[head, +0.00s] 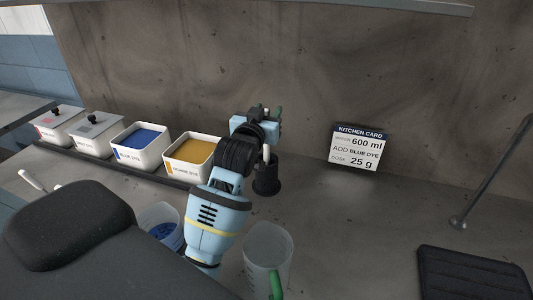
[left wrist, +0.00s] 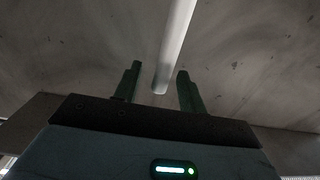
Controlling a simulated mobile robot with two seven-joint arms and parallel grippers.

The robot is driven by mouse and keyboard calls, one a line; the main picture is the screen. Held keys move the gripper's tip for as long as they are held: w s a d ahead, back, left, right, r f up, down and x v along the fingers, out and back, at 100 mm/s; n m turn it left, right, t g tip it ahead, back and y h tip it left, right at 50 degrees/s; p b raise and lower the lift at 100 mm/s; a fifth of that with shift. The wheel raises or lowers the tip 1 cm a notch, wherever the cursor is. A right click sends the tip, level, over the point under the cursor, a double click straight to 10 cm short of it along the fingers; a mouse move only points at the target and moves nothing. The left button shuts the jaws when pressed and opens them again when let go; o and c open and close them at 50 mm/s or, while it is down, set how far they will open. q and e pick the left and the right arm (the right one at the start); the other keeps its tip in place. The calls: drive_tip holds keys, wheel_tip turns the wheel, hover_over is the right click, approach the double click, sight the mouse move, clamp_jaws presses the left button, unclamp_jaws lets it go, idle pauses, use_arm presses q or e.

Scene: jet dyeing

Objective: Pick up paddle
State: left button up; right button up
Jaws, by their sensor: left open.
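A pale rod, which looks like the paddle (left wrist: 176,45), runs down between the two dark green fingers of my left gripper (left wrist: 159,76) in the left wrist view, with a gap on each side. In the head view my left gripper (head: 271,116) is by the back wall, above a small dark cup (head: 266,184). A short pale piece of the paddle (head: 266,153) shows between the gripper and the cup; the rest is hidden. The left gripper is open. My right gripper is in neither view.
Lidded white bins (head: 96,131), a blue dye bin (head: 141,160) and an orange dye bin (head: 190,174) line the back left. A clear jug (head: 262,245) and a container with blue contents (head: 154,214) stand in front. A kitchen card (head: 358,149) and black mat (head: 470,277) are right.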

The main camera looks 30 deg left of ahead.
use_arm(q)
clamp_jaws()
drive_tip(key=shift+r, duration=0.15)
idle(0.4)
wheel_tip(320, 180, up, 18)
idle(0.6)
